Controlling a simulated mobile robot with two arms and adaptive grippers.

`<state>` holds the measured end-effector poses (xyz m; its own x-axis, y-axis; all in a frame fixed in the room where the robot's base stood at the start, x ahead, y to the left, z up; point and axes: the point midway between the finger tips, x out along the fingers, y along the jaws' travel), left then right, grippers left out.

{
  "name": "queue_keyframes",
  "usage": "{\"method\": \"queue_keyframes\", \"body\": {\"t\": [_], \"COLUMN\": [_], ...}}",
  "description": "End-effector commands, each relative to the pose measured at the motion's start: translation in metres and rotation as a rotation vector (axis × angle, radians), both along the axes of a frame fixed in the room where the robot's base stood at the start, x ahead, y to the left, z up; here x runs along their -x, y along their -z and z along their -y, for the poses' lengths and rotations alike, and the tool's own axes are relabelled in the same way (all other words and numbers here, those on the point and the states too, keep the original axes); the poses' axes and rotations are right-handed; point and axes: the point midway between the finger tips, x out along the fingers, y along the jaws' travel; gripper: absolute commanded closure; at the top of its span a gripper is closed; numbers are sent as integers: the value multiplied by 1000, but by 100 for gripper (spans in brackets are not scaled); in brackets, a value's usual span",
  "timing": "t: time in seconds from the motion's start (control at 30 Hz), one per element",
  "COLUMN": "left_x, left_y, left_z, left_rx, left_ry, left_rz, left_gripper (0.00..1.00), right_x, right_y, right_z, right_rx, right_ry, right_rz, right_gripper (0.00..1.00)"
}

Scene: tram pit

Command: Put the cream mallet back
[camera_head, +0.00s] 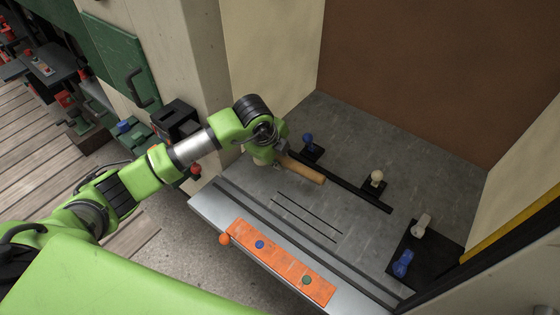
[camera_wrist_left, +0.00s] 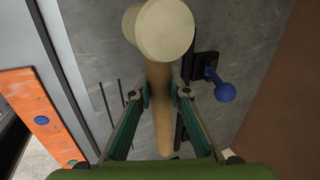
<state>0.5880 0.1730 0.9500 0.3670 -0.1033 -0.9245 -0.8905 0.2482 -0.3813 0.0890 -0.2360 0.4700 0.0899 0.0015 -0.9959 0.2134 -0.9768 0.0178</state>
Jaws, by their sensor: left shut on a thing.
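My left gripper (camera_head: 279,160) is shut on the tan handle of the cream mallet (camera_head: 304,170), above the grey worktop (camera_head: 345,130). In the left wrist view the mallet's pale round end (camera_wrist_left: 165,30) is near the camera, and its handle runs down between the two fingers (camera_wrist_left: 160,98). Much of the mallet is hidden by the gripper in the head view. I cannot tell whether it touches the worktop. My right gripper is not in view.
A blue-knobbed lever (camera_head: 308,140) and a cream-knobbed lever (camera_head: 377,177) stand along a black rail. A dark mat (camera_head: 435,255) at right holds a whitish piece (camera_head: 422,225) and a blue piece (camera_head: 403,263). An orange strip (camera_head: 280,262) lies along the front edge.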

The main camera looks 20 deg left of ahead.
Motion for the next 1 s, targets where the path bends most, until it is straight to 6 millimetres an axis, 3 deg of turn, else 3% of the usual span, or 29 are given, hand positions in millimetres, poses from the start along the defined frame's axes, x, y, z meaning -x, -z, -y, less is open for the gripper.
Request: {"method": "queue_keyframes", "body": {"t": [0.2,0.4,0.77,0.8,0.83,1.0], "left_x": [-13,-12,-12,-12,-12,-12], "left_y": [13,35,42,42,42,42], "left_z": [-3,-2,-3,-3,-3,-3], "left_rx": [-1,0,0,0,0,0], "left_ry": [-2,1,1,0,0,0], "left_rz": [1,1,3,1,1,1], "left_gripper": [100,100,100,76,68,67], "right_x": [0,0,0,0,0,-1], "right_y": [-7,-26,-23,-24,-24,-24], "right_z": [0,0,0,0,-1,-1], "right_rx": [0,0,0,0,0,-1], "right_ry": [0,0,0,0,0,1], "right_rz": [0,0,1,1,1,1], "right_gripper": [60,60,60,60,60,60]}}
